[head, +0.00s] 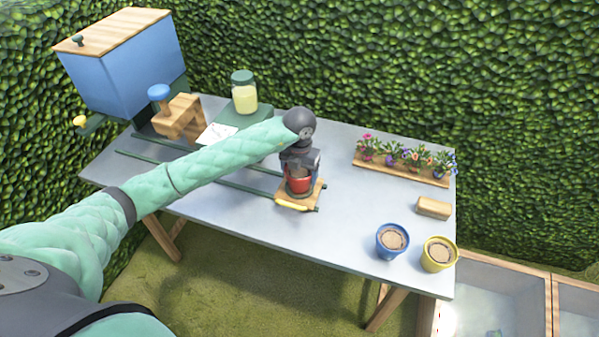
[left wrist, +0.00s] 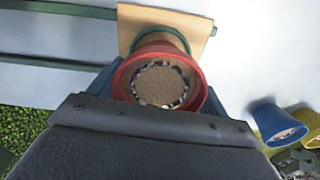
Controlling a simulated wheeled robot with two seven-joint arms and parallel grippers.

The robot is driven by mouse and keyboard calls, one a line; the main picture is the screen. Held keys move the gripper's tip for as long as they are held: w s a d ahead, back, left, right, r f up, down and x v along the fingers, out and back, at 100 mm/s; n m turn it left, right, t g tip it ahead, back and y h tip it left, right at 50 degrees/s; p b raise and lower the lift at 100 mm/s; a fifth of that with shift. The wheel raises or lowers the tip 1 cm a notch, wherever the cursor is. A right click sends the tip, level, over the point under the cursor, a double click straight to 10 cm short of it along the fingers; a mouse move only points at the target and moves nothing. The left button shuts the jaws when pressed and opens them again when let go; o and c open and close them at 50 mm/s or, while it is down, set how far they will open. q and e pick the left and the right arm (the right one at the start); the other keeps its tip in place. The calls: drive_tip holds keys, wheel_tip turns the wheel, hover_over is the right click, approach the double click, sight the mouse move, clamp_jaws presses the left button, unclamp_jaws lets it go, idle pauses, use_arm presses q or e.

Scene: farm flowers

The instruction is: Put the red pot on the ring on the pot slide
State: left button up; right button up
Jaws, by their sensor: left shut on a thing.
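The red pot (head: 299,186), filled with brown soil, is between the fingers of my left gripper (head: 300,176), which is shut on it. In the left wrist view I look down into the red pot (left wrist: 206,92), with a blue finger on each side. The pot slide (head: 314,191) is a wooden plate with a yellow front edge, at the right end of two green rails. The pot is over this plate. A green ring (left wrist: 163,33) shows past the pot's far rim; the pot hides the rest. I cannot tell whether the pot touches the ring.
A blue pot (head: 392,241) and a yellow pot (head: 438,253) stand at the front right. A flower tray (head: 400,172) and a wooden block (head: 433,207) are behind them. A blue bin (head: 120,70), wooden stand (head: 180,117) and jar (head: 244,95) are at the left and back.

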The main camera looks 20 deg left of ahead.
use_arm(q)
drive_tip(key=shift+f, duration=0.55)
use_arm(e)
drive_tip(key=shift+s+d+f, duration=0.25)
drive_tip(key=shift+s+f, duration=0.05)
drive_tip(key=shift+f, duration=0.3)
use_arm(q)
drive_tip(key=shift+f, duration=0.15)
use_arm(e)
drive_tip(key=shift+w+a+r, duration=0.1)
drive_tip(key=shift+w+r, duration=0.05)
use_arm(q)
drive_tip(key=o, duration=1.1)
drive_tip(key=shift+o, duration=0.2)
drive_tip(key=shift+r, duration=0.2)
use_arm(e)
drive_tip(key=shift+r, duration=0.1)
